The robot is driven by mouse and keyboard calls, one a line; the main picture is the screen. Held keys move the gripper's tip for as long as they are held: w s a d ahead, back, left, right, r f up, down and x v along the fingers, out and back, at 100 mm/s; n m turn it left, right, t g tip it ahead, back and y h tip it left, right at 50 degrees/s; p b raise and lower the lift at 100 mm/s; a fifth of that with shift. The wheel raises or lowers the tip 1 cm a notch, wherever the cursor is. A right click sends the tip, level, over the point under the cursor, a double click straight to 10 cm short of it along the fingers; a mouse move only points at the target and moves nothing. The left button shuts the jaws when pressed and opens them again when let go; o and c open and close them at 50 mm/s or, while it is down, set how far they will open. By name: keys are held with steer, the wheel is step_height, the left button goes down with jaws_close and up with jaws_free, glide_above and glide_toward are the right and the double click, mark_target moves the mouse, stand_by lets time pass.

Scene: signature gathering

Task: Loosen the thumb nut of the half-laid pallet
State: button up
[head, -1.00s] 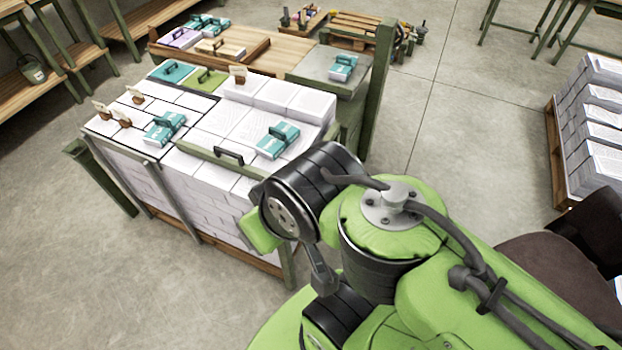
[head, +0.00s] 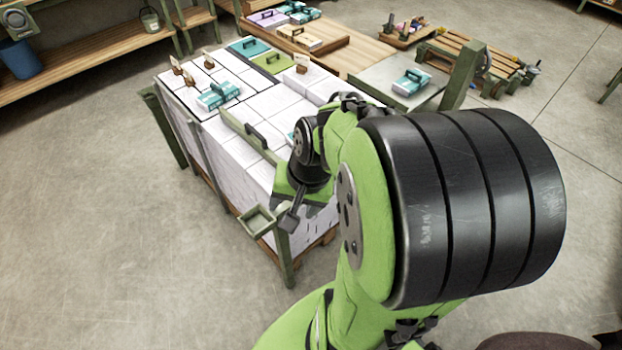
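The pallet (head: 325,240) carries white paper stacks, with a higher block at the back right. A green bar (head: 236,126) with a black handle lies across the stacks. The thumb nut cannot be made out; my arm covers the pallet's near right part. My gripper (head: 290,214) is at the near right corner of the stacks, beside a green post (head: 284,258) and a small green tray (head: 257,221). Its fingers cannot be made out, nor whether it touches anything.
Teal (head: 249,47) and green (head: 272,62) pads, small cards and a teal-and-white pack (head: 218,95) lie on the stacks. Behind stand a wooden table (head: 335,45), a grey-topped stand (head: 375,82) with a green post (head: 464,75), and a slatted pallet (head: 470,55). The floor at left is clear.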

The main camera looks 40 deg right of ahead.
steer(key=s+d+f+m+t+b, duration=0.3)
steer(key=d+f+m+t+b, duration=0.65)
steer(key=d+f+m, duration=1.4)
steer(key=w+a+f+m, duration=0.1)
steer(key=w, duration=0.3)
steer(key=w+a+f+m+b, duration=0.1)
steer(key=w+a, duration=0.1)
steer(key=w, duration=0.3)
steer(key=w+a+f+m+t+b, duration=0.1)
steer(key=w+f, duration=0.1)
steer(key=w, duration=0.3)
steer(key=shift+w+a+f+h, duration=0.1)
steer(key=shift+w+a+h, duration=0.2)
steer(key=shift+h, duration=0.1)
steer(key=shift+s, duration=0.1)
steer(key=c, duration=1.1)
steer(key=shift+o, duration=0.2)
